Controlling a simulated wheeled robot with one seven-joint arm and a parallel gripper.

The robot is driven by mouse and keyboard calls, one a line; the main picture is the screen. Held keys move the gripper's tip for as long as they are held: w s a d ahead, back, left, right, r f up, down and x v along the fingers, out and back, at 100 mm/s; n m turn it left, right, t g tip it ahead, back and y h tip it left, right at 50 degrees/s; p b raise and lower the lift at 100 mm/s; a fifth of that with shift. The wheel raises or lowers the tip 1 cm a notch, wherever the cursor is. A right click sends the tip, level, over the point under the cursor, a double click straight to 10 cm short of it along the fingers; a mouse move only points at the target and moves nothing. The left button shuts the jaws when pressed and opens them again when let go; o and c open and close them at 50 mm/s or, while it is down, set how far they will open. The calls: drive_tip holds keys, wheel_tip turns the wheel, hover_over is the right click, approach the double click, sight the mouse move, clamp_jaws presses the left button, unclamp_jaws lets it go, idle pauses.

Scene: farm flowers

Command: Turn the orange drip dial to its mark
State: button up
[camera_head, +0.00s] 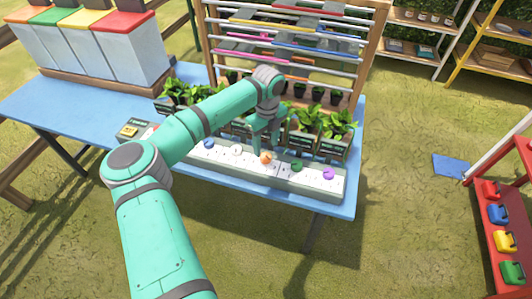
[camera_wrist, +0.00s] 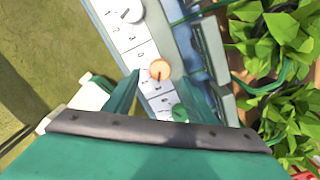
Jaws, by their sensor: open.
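The orange drip dial (camera_head: 266,158) sits on a long pale panel (camera_head: 318,187) along the front edge of the blue table. In the wrist view the orange dial (camera_wrist: 160,70) lies ahead of my fingers, on a white plate with small dark marks too small to read. My gripper (camera_head: 264,146) is open and empty just above and behind the orange dial in the head view. In the wrist view its fingers (camera_wrist: 163,92) stand apart on either side of the panel. I cannot tell whether a finger touches the dial.
A green dial (camera_head: 297,165) and a purple dial (camera_head: 329,174) lie to the right; a white dial (camera_head: 236,150) and a blue dial (camera_head: 209,143) lie to the left. Leafy potted plants (camera_head: 306,122) stand close behind the panel, below a rack of rails.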

sight(266, 156)
drive_tip(key=shift+f, duration=2.55)
drive_tip(key=c, duration=1)
